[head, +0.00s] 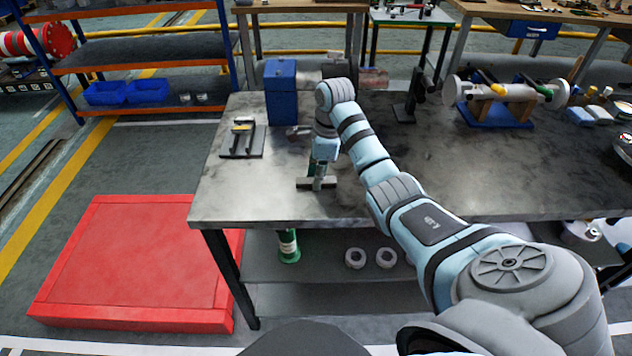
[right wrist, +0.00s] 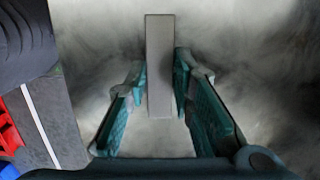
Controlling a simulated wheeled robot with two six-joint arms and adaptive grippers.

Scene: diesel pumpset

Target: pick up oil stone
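The oil stone is a plain grey bar (head: 304,184) near the front left of the metal workbench (head: 262,190). In the right wrist view the bar (right wrist: 160,50) runs lengthwise between the fingers. My right gripper (head: 318,180) points down over the bar's middle. Its two teal fingertips (right wrist: 161,82) lie close against the bar's two long sides, with no clear gap showing. I cannot tell whether the bar touches the bench top or is just above it. My left gripper is not in view.
A black stand with a clamp-like tool (head: 242,140) and a blue box (head: 281,92) are behind and left. A cylindrical part on a blue cradle (head: 495,115) is at right. A red platform (head: 140,260) lies on the floor. The bench's front left is mostly clear.

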